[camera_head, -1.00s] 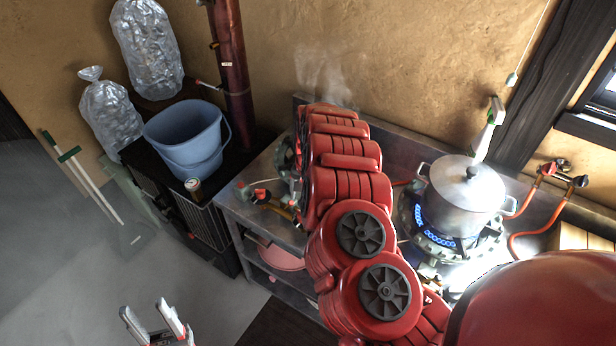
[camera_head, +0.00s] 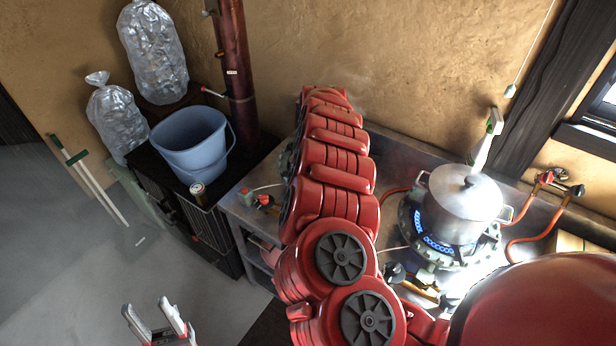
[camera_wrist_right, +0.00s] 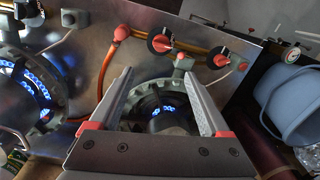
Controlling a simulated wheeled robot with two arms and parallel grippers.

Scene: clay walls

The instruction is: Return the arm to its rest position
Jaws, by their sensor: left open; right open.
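My left gripper (camera_head: 158,322) shows at the bottom left of the head view, above the grey floor, with its fingers apart and nothing between them. My red right arm (camera_head: 335,180) reaches over the metal stove counter in the head view and hides part of it. The right gripper is hidden in the head view. In the right wrist view my right gripper (camera_wrist_right: 165,102) is open and empty. Its fingers frame a gas burner (camera_wrist_right: 160,112) with a blue flame beyond them.
A lidded metal pot (camera_head: 462,205) stands on a lit burner at the right of the counter (camera_head: 240,215). Stuffed clear bags (camera_head: 152,50) are behind.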

